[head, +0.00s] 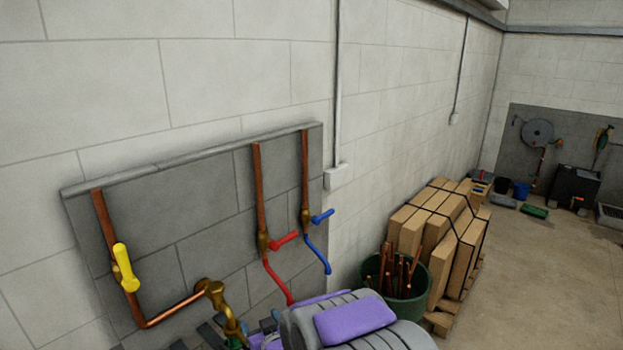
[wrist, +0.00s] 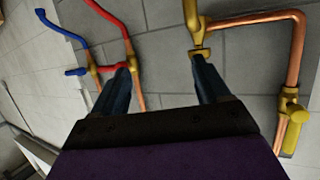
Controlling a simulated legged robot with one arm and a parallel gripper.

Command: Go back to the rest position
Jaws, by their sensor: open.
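My gripper (wrist: 163,66) is open, its two dark fingers spread apart with nothing between them. The wrist view is turned over, so the pipes show upside down. The right fingertip appears close to a brass fitting (wrist: 197,28); I cannot tell if they touch. In the head view my purple and grey arm fills the bottom middle and hides most of the gripper. A yellow-handled valve (head: 125,268) is on the left copper pipe. A red-handled valve (head: 283,241) and a blue-handled valve (head: 322,216) are on the two right pipes.
The pipes run over a grey wall panel (head: 205,205). To the right stand a green tub (head: 405,307) of copper offcuts and strapped cardboard boxes (head: 440,235) on a pallet. Open floor (head: 545,285) lies at the far right.

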